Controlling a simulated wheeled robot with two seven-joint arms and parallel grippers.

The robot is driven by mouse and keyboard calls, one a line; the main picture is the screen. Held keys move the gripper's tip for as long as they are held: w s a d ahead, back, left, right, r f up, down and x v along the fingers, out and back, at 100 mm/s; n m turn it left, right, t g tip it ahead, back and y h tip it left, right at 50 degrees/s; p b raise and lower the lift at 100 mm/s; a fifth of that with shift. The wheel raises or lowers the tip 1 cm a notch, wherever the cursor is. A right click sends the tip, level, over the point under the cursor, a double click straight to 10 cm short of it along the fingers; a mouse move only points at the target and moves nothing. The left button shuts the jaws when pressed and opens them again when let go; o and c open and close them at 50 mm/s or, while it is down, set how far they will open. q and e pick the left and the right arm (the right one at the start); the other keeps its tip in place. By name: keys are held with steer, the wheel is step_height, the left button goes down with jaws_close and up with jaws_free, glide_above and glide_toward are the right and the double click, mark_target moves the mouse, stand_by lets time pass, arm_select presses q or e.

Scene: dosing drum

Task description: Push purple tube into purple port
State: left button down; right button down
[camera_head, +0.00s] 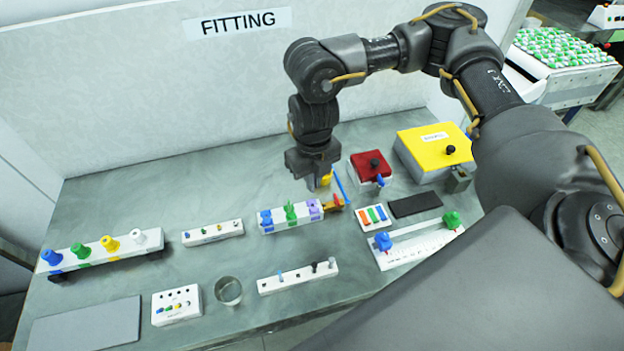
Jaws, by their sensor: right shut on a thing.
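A white block (283,224) in the middle of the table carries a blue, a green and a purple fitting. The purple port (314,209) is at its right end. I cannot make out a separate purple tube. My right gripper (314,184) points down just above and behind that end, apart from the port. My left gripper is not in view.
A thin blue rod (340,182) and an orange-brown part (335,203) are close right of the gripper. A red box (370,161) and yellow box (421,148) stand behind right. A rack of colored knobs (83,261) is left; a clear cup (228,291) stands in front.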

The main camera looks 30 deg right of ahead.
steer(key=shift+f+b, duration=1.9)
steer(key=shift+f, duration=0.65)
steer(key=shift+f, duration=0.1)
